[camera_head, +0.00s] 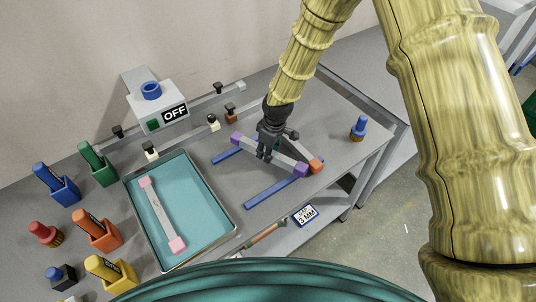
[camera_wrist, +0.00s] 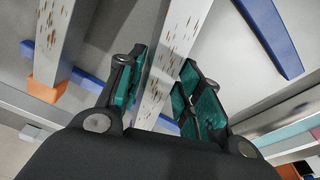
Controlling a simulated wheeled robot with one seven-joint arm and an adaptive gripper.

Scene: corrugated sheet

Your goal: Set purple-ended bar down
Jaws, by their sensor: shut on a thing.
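My gripper (camera_head: 268,155) is shut on the grey bar (camera_head: 270,152) with purple ends (camera_head: 303,170), near its middle. The bar appears above two blue strips (camera_head: 270,193) on the grey table; I cannot tell how high. In the wrist view the bar (camera_wrist: 172,50), brown-speckled, runs between the green finger pads (camera_wrist: 158,92), and its purple ends are out of sight. Another bar with an orange end (camera_head: 317,166) lies close to the right purple end. In the wrist view this orange end (camera_wrist: 47,88) is at the left, apart from the held bar.
A teal tray (camera_head: 205,190) at the left holds a pink-ended bar (camera_head: 160,212). Coloured holders, such as a yellow one (camera_head: 107,270), stand further left. A box marked OFF (camera_head: 158,105) and small clamps (camera_head: 213,122) stand behind. A blue knobbed piece (camera_head: 358,128) is at the right.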

